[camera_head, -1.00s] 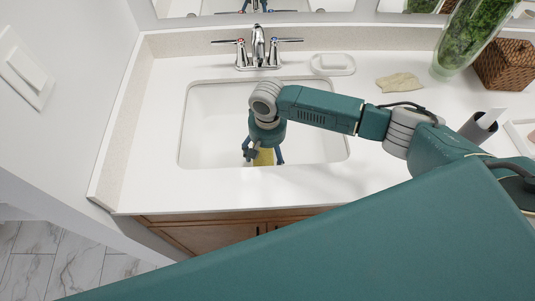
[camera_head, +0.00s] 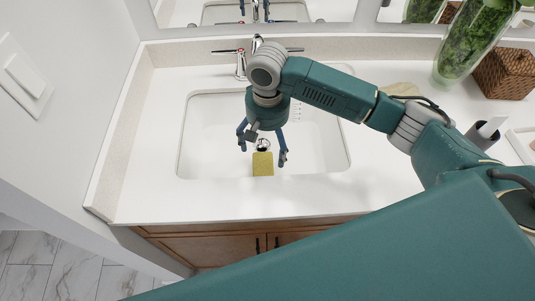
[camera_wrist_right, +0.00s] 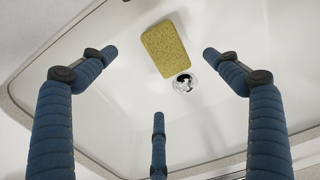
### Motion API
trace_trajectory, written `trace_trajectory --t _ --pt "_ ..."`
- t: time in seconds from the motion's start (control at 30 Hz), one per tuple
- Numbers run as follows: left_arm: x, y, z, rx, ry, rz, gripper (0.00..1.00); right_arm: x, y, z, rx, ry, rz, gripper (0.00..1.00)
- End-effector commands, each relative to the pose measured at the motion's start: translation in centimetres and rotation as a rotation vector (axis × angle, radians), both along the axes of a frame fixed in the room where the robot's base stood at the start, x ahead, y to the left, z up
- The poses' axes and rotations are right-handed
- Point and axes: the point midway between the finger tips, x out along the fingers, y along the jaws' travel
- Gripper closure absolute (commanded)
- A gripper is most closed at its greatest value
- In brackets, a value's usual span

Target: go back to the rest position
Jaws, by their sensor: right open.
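My right gripper (camera_head: 262,154) is open and empty above the sink basin (camera_head: 205,150) in the head view. A yellow sponge (camera_head: 263,164) lies in the basin beside the drain (camera_head: 264,145), below the fingers and apart from them. In the right wrist view the spread fingers (camera_wrist_right: 160,75) frame the sponge (camera_wrist_right: 166,48) and the drain (camera_wrist_right: 183,83) from above. My left gripper is not in view.
The faucet (camera_head: 241,66) stands behind the basin, partly hidden by my right arm. A cloth (camera_head: 401,89), a glass vase with greenery (camera_head: 462,45), a wicker basket (camera_head: 503,70) and a dark cup (camera_head: 484,133) stand at the right. The counter left of the basin is clear.

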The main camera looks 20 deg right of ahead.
Motion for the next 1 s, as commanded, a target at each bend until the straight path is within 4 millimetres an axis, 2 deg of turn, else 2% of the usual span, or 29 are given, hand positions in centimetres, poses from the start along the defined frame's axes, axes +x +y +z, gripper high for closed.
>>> trace_trajectory --t 0.17,0.7,0.77,1.0 --pt "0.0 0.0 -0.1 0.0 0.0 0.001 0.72 0.0 0.0 1.1 0.0 0.0 0.001 0.11" --pt "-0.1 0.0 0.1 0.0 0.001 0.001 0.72 0.0 0.0 1.3 0.0 0.001 0.001 0.11" --pt "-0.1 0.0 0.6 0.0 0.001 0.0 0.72 0.0 0.0 1.9 0.0 0.0 0.001 0.11" --pt "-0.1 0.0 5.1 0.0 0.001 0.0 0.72 0.0 0.0 6.4 0.0 0.0 0.001 0.11"
